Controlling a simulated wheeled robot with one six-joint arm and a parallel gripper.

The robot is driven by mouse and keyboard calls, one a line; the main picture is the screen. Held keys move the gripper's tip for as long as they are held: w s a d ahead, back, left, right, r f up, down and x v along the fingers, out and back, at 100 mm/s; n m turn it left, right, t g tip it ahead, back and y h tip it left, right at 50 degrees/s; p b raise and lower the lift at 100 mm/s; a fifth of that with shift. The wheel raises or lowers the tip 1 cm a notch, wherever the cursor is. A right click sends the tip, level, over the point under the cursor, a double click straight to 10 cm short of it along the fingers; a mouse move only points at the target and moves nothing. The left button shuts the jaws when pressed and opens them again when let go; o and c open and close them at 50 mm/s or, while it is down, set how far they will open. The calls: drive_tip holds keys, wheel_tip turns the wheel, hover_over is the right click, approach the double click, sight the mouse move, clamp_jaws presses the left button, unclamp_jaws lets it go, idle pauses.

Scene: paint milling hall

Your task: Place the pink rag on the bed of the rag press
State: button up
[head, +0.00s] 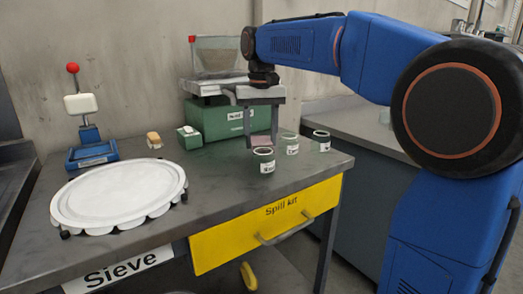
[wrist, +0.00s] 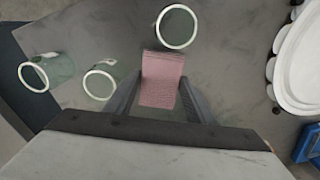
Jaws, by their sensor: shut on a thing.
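The pink rag (wrist: 162,79) is held between the fingers of my gripper (wrist: 158,98) in the wrist view. In the head view, my gripper (head: 261,138) points down over the right part of the bench, with the rag (head: 262,142) low between its fingers, close behind a jar. I cannot tell whether the rag touches the bench top. The rag press (head: 80,106), with a red-knobbed lever and a pale block, stands at the far left. Its blue bed (head: 92,155) looks empty. A blue corner of it (wrist: 308,146) shows at the lower right of the wrist view.
Several small jars (head: 263,161) stand close around my gripper.

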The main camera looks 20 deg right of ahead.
drive_tip(key=shift+f, duration=1.95)
drive_tip(key=shift+f, duration=0.1)
drive_tip(key=o, duration=1)
